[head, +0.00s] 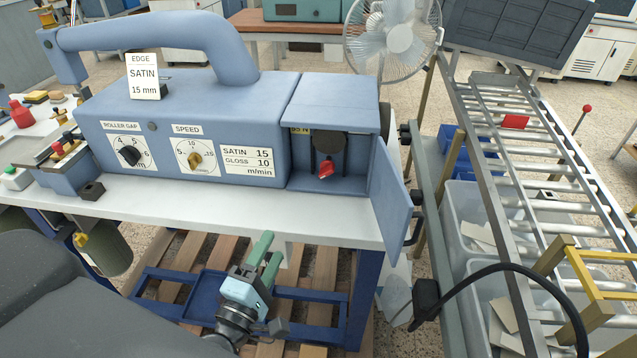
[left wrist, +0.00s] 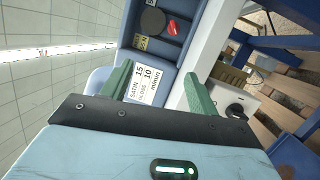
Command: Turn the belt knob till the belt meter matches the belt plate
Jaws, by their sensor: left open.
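A blue machine (head: 190,110) stands on the white bench. The compartment at its right end is open and holds a red knob (head: 326,169), a dark round meter (head: 329,144) above it and a small yellowish plate (head: 300,131) that seems to read 85 N. The meter's reading cannot be made out. In the left wrist view the red knob (left wrist: 172,28) and dark meter (left wrist: 152,20) show at the top. My left gripper (head: 263,249), with green fingers, is open and empty, in front of and below the bench edge, apart from the knob. My right gripper is not in view.
The compartment's blue door (head: 390,195) stands open to the right. The speed dial (head: 195,159) and SATIN/GLOSS plate (head: 247,161) are left of the compartment. A roller conveyor (head: 530,150) and fan (head: 392,38) stand beyond. The bench's front strip (head: 250,212) is clear.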

